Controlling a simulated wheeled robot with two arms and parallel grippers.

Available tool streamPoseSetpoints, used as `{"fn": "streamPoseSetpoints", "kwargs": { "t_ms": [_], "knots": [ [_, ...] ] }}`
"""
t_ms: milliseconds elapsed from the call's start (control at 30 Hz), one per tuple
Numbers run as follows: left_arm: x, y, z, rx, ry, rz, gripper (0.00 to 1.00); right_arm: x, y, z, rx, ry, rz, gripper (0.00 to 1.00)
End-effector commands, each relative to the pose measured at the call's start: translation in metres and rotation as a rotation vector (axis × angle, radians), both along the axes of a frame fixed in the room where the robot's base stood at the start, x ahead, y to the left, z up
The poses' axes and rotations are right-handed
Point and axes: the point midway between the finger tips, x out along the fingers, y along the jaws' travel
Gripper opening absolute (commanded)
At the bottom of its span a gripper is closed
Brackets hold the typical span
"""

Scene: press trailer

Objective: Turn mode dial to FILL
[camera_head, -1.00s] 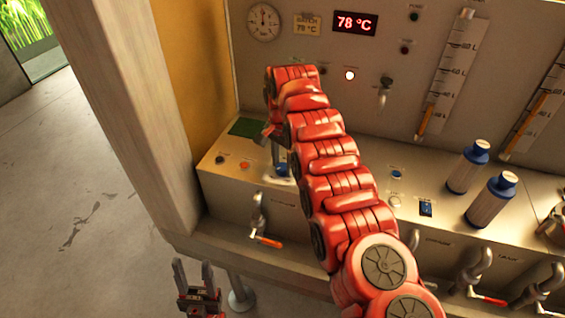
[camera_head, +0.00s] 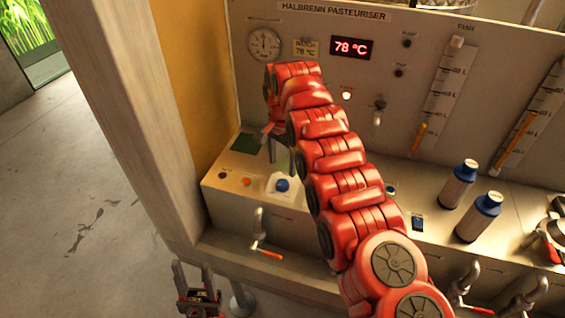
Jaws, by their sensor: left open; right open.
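A blue knob (camera_head: 282,186) on a pale plate stands on the sloped left part of the console; I take it for the mode dial. Its markings are too small to read. My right arm reaches across the console from the lower right, and its gripper (camera_head: 272,156) hangs just above and behind the blue knob, apart from it as far as I can see. The arm partly hides that gripper; its jaws are open. My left gripper (camera_head: 196,282) is low at the front left, below the console edge, open and empty.
An orange button (camera_head: 247,182) and a dark button (camera_head: 222,174) sit left of the knob. A lever valve (camera_head: 260,235) sticks out of the front below. Two blue-capped bottles (camera_head: 459,184) stand at right. The display (camera_head: 352,47) reads 78 °C.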

Motion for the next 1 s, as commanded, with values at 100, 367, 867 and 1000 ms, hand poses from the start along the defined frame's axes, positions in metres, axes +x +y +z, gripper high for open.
{"fn": "streamPoseSetpoints", "kwargs": {
  "t_ms": [100, 367, 867, 1000],
  "knots": [
    [0.0, 0.0, 0.037, 0.0, 0.0, 0.0, 0.5, 0.0, 0.0, 0.037, 0.0, 0.0, 0.0, 0.79],
    [0.0, 0.0, 0.087, 0.0, 0.0, 0.0, 0.5, 0.0, 0.0, 0.083, -0.001, 0.002, 0.0, 0.79],
    [0.0, 0.0, 0.101, 0.0, 0.0, 0.0, 0.5, -0.001, 0.0, 0.101, -0.001, 0.004, 0.0, 0.79],
    [0.0, 0.0, 0.101, 0.0, 0.0, 0.0, 0.5, -0.001, 0.0, 0.101, 0.0, 0.003, 0.0, 0.79]
  ]
}}
